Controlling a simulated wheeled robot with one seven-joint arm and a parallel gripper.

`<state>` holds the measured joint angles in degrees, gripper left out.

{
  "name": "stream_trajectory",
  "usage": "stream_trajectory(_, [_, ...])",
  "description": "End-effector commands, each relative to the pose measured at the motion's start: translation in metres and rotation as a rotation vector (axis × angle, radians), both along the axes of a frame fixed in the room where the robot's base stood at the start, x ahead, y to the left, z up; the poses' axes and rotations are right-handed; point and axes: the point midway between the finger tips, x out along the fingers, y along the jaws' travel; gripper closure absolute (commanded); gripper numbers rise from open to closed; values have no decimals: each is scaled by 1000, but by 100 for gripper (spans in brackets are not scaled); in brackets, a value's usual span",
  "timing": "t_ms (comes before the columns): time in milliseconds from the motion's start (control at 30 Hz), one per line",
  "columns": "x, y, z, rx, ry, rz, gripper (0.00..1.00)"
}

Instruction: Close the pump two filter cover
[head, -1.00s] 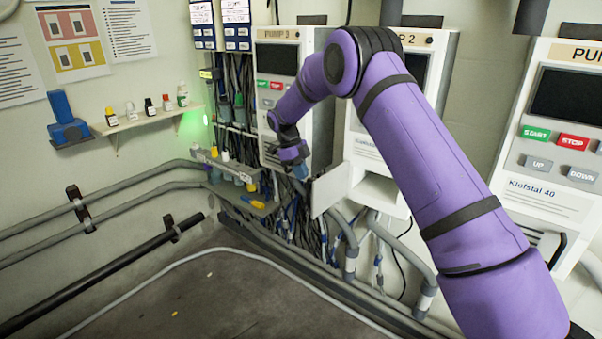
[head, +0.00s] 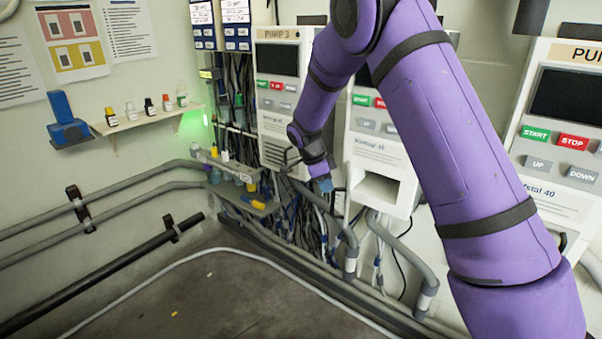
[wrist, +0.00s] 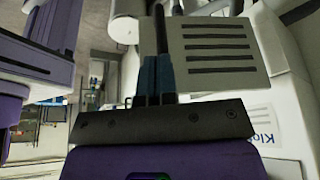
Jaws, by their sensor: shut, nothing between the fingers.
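The filter cover of pump two shows in the wrist view as a light panel with dark slots (wrist: 238,62). It stands swung open. My gripper (wrist: 160,32) is shut and empty, with its thin fingers by the panel's left edge; I cannot tell whether they touch it. In the head view my gripper (head: 338,188) is just left of the white pump two housing (head: 376,150). The housing's filter recess (head: 378,188) is uncovered. The cover is hard to make out there.
Pump three (head: 278,90) stands to the left, with hoses and cables (head: 300,215) below. Another pump (head: 565,120) stands at the right. A small shelf with bottles (head: 150,120) is on the left wall.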

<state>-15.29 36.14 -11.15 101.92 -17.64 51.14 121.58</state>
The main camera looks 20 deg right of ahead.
Motion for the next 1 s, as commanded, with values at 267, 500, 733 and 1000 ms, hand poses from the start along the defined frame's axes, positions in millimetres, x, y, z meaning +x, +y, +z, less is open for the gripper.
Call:
stream_trajectory(267, [-32,-39,0,0,1,259,100])
stream_trajectory(500, [-50,-78,0,0,0,486,100])
stream_trajectory(733, [-58,-119,0,-1,-2,698,100])
stream_trajectory(1000, [-58,-155,0,1,-1,894,100])
